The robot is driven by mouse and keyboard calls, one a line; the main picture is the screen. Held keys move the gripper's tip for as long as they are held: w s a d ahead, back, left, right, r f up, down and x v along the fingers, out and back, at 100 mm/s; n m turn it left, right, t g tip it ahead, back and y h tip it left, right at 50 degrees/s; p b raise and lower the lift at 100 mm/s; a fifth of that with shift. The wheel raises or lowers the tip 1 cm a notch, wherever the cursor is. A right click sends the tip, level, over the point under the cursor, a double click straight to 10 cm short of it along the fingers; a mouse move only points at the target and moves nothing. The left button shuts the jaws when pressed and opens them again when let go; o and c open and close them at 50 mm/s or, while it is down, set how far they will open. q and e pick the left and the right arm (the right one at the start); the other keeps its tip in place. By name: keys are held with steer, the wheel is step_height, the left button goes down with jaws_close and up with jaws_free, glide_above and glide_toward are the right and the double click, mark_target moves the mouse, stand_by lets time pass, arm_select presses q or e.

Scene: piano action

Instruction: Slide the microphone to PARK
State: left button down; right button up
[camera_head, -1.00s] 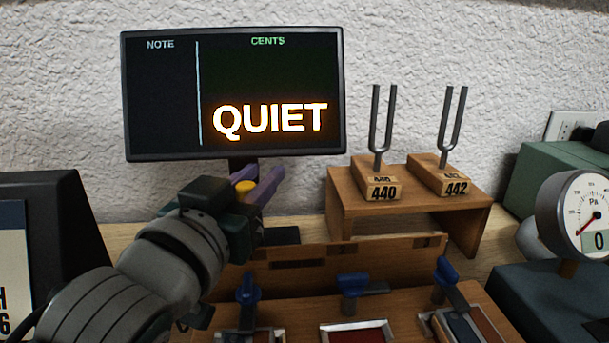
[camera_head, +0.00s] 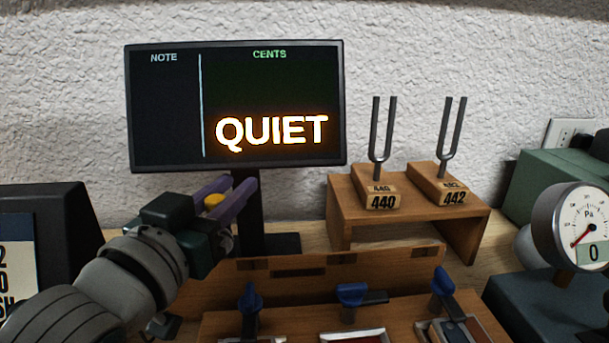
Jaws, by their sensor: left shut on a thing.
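My left gripper (camera_head: 236,187) is in front of the monitor's stand, its two purple fingers pointing away to the upper right. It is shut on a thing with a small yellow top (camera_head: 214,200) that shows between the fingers. This is likely the microphone or its knob, but the fingers and gripper body hide most of it. No PARK label can be made out. My right gripper is not in view.
The monitor (camera_head: 237,105) reads QUIET. A wooden stand (camera_head: 340,212) carries two tuning forks marked 440 and 442. A slotted wooden board (camera_head: 345,261) and blue-handled levers (camera_head: 351,295) lie in front. A pressure gauge (camera_head: 579,228) stands at right.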

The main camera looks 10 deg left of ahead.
arm_select(q)
steer(key=a, duration=0.1)
steer(key=s+a, duration=0.1)
steer(key=a, duration=0.1)
steer(key=shift+a, duration=0.3)
steer(key=c, duration=0.7)
jaws_free()
steer(key=shift+o, duration=0.2)
steer(key=shift+s+p, duration=0.1)
steer(key=shift+p, duration=0.2)
steer(key=s+a, duration=0.1)
steer(key=s, duration=0.8)
steer(key=shift+s+p, duration=0.3)
steer(key=shift+s, duration=0.05)
